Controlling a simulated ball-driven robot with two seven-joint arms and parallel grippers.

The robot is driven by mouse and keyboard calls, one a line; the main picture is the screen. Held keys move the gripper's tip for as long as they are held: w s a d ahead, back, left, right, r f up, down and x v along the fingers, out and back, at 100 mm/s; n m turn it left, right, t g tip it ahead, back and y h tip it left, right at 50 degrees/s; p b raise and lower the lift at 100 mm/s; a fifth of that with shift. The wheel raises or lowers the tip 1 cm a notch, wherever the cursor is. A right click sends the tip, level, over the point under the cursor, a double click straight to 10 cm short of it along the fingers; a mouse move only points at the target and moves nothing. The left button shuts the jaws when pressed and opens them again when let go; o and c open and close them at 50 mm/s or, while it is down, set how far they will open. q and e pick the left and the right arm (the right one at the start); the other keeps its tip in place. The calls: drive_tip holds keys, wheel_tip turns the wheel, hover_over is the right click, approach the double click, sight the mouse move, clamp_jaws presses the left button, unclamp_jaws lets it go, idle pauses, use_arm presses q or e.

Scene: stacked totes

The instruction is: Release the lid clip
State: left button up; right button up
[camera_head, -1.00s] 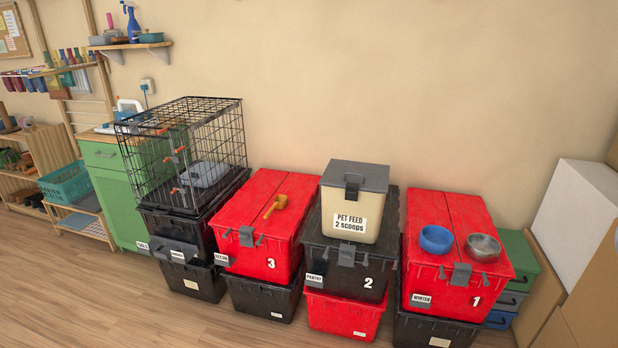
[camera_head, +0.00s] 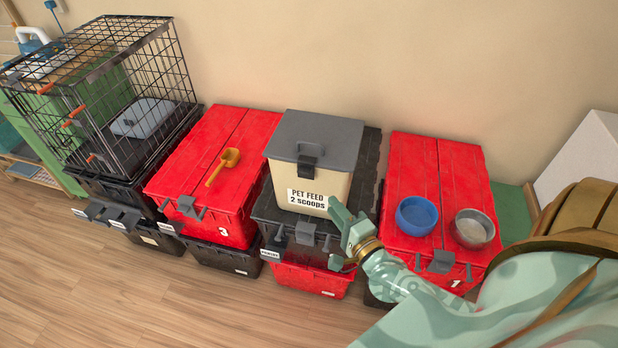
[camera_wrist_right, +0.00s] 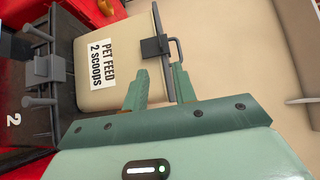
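The pet feed bin (camera_head: 325,192) is cream with a grey lid (camera_head: 318,138) and stands upright on the black tote numbered 2. Its dark lid clip (camera_head: 308,167) lies flat against the bin's front, below a lid handle. It also shows in the right wrist view (camera_wrist_right: 154,47), just beyond my fingertips and apart from them. My right gripper (camera_head: 334,236) is open and empty in front of the bin's lower right; its two fingers show apart in the right wrist view (camera_wrist_right: 160,88). The black tote has its own grey clip (camera_head: 305,233). My left gripper is out of view.
A red tote (camera_head: 384,162) to the right holds a blue bowl (camera_head: 416,215) and a metal bowl (camera_head: 473,230) on its lid. Another red tote (camera_head: 175,167) on the left carries an orange scoop (camera_head: 223,166). A wire cage (camera_head: 105,90) stands farther left. The floor in front is clear.

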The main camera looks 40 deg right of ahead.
sight(306, 170)
drive_tip(key=w+b, duration=0.2)
drive_tip(key=w, duration=1)
drive_tip(key=shift+w+d, duration=0.4)
drive_tip(key=shift+d, duration=0.05)
clamp_jaws()
